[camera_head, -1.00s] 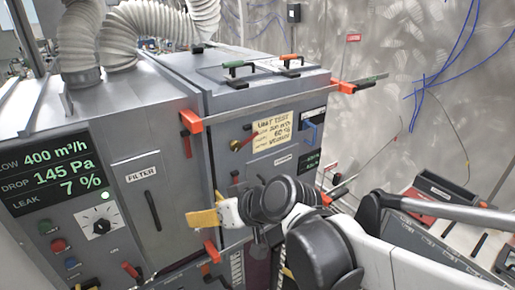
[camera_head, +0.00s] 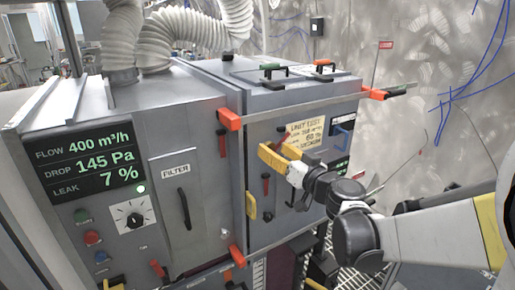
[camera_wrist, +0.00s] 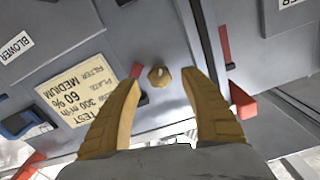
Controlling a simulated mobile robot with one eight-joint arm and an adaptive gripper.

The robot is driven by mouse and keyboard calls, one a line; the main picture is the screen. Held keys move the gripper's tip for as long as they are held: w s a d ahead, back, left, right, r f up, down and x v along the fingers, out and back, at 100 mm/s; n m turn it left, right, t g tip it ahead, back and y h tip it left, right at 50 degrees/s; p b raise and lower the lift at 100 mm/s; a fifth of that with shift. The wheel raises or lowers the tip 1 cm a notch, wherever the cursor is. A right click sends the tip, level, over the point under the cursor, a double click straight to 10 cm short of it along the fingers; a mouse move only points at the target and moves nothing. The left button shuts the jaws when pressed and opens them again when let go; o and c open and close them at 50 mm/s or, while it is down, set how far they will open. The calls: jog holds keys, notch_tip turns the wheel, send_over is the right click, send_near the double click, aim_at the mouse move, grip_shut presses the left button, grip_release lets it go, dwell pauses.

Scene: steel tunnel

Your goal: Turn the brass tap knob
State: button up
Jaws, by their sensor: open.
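The brass tap knob (camera_wrist: 160,76) shows in the wrist view on the grey cabinet panel, in the gap between the two yellow fingertips. My gripper (camera_wrist: 161,82) is open, with one finger on each side of the knob in the picture. I cannot tell whether the fingers touch it or how far off they are. In the head view my gripper (camera_head: 270,148) is in front of the cabinet's upper panel, left of the paper note (camera_head: 306,133). The knob is hidden there.
The grey cabinet (camera_head: 285,100) has red-orange corner brackets (camera_head: 229,120) that stick out, and a dark door handle (camera_head: 184,208). A display (camera_head: 90,158) is on the left unit. Ribbed hoses (camera_head: 185,45) rise above. A red lever (camera_wrist: 224,46) shows right of the gripper in the wrist view.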

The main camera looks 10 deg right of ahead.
jog(key=shift+x, duration=1.2)
grip_shut()
